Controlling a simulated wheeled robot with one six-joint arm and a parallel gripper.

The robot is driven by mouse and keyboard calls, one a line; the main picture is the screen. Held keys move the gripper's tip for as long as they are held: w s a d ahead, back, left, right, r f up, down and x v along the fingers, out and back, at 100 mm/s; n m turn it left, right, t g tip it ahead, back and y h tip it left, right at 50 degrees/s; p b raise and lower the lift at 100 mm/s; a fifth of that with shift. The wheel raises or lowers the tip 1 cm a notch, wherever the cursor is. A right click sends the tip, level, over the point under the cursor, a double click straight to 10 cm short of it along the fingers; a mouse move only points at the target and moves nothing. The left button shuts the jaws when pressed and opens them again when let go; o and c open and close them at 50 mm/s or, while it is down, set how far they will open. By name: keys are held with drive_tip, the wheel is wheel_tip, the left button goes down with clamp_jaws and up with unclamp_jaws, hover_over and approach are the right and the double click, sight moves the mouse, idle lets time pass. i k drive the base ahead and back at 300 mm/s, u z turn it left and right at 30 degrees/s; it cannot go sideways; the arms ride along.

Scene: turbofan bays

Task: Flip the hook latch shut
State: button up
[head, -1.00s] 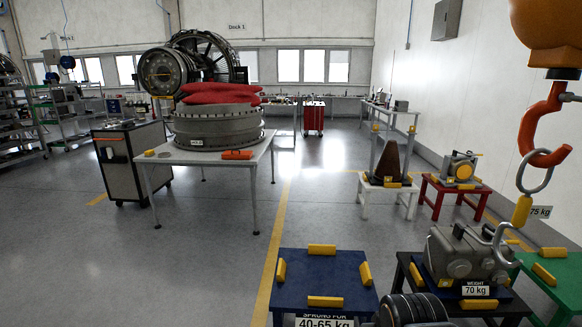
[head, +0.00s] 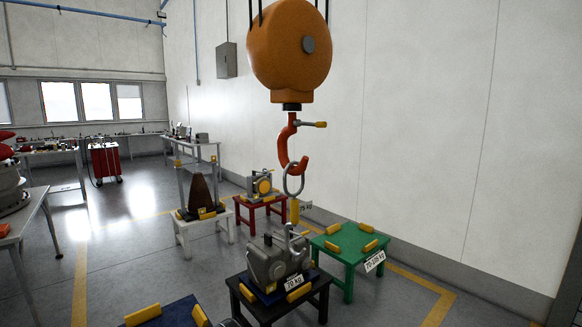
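The red crane hook (head: 290,150) hangs below the orange hook block (head: 289,50) in the head view. A grey ring (head: 293,182) hangs in the hook. Below the ring is a yellow piece (head: 294,210) with a 75 kg tag (head: 306,206). A thin grey lower hook (head: 290,238) reaches down to the grey casing. My gripper is not in view.
The grey casing (head: 275,258), labelled 70 kg, sits on a black stand (head: 262,309). A green stand (head: 350,240) with yellow blocks is at right, a red stand (head: 262,203) and a white stand (head: 203,225) behind. A blue-topped stand (head: 172,314) is at lower left. A wall bounds the right side.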

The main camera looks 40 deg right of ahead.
sight(314, 124)
drive_tip(key=z, duration=1.45)
drive_tip(key=k, duration=0.65)
drive_tip(key=z, duration=0.3)
drive_tip(key=i, duration=1.4)
drive_tip(key=u, duration=0.8)
